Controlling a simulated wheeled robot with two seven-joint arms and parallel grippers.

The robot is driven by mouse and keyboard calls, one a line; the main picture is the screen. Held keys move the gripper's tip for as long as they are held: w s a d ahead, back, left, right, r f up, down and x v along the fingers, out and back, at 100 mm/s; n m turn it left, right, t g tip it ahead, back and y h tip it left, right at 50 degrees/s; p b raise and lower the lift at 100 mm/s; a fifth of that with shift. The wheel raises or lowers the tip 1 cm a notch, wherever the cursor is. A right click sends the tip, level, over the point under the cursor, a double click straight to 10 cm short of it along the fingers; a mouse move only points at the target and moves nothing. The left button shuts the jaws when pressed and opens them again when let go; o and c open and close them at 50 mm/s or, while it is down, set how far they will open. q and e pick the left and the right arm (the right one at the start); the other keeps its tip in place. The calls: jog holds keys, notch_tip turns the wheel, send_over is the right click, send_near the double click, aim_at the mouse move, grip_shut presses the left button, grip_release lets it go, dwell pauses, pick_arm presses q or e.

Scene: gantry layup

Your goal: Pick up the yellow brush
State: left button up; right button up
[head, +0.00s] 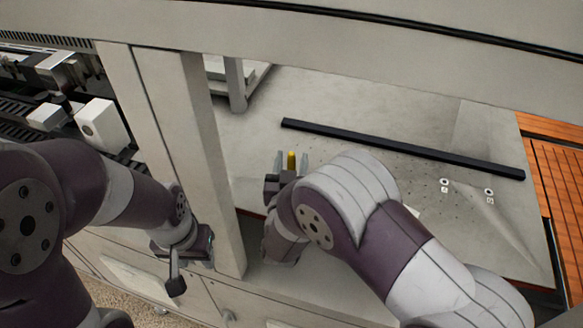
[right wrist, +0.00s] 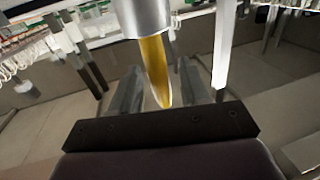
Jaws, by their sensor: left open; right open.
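In the right wrist view the yellow part (right wrist: 156,72) tapers toward the palm, below a silver cylinder (right wrist: 143,16). Gaps show on both sides in the wrist view, and I see no clear grip. My left gripper (head: 178,268) is open, low by the front of the bench, away from the brush. The rest of the brush is hidden.
A long black bar (head: 400,150) lies on the grey perforated table (head: 360,105). Two small marked discs (head: 445,185) sit near the right. A grey post (head: 190,150) stands between my grippers. Orange slats (head: 555,185) border the right side.

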jog(key=shift+w+f, duration=0.1)
grip_shut()
